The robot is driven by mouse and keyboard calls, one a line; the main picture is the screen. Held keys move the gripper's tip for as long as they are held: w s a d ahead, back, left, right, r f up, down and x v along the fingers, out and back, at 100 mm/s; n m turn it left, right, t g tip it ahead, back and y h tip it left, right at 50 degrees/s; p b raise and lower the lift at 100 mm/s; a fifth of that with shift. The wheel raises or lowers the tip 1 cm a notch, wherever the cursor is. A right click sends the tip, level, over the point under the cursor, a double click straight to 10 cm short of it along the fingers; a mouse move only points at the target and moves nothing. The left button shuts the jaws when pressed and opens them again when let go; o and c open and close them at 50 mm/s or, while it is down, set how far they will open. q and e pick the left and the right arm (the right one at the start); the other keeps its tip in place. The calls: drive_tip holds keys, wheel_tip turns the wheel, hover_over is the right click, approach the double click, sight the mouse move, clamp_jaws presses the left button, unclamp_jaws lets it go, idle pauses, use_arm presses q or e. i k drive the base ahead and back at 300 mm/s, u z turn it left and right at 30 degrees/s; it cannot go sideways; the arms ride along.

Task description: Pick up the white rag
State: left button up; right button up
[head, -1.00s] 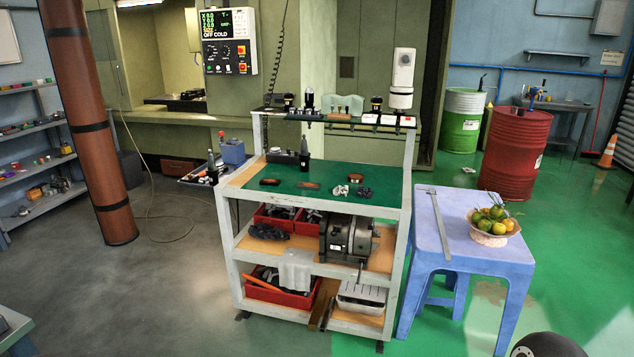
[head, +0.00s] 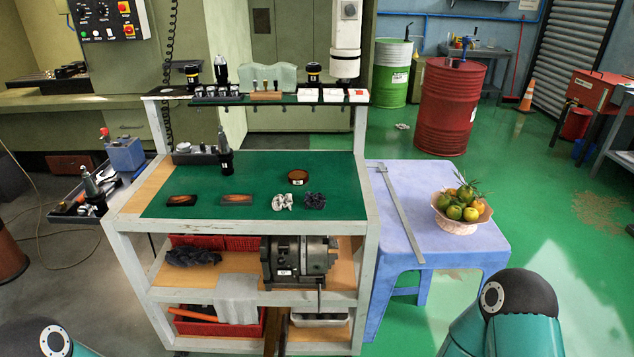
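A small crumpled white rag (head: 282,201) lies on the green top (head: 250,172) of the tooling cart, near its front edge. A dark crumpled rag (head: 314,200) lies just to its right, close beside it. A pale grey-white cloth (head: 238,298) hangs over the front edge of the cart's middle shelf. Neither of my grippers is in view. Only upper parts of my arms show, at the bottom left and bottom right corners, well apart from the rags.
A round brown tin (head: 297,177) stands behind the rags, and two flat dark pieces lie left of them. A raised rack (head: 270,98) spans the cart's back. A blue table (head: 400,195) with a fruit bowl (head: 461,221) stands at the right.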

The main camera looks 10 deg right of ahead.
sight(280, 200)
drive_tip(key=z, duration=0.3)
drive_tip(key=i, duration=1)
drive_tip(key=z, duration=0.45)
drive_tip(key=k, duration=0.75)
drive_tip(key=z, duration=0.2)
drive_tip(key=i, duration=0.65)
drive_tip(key=u, duration=0.05)
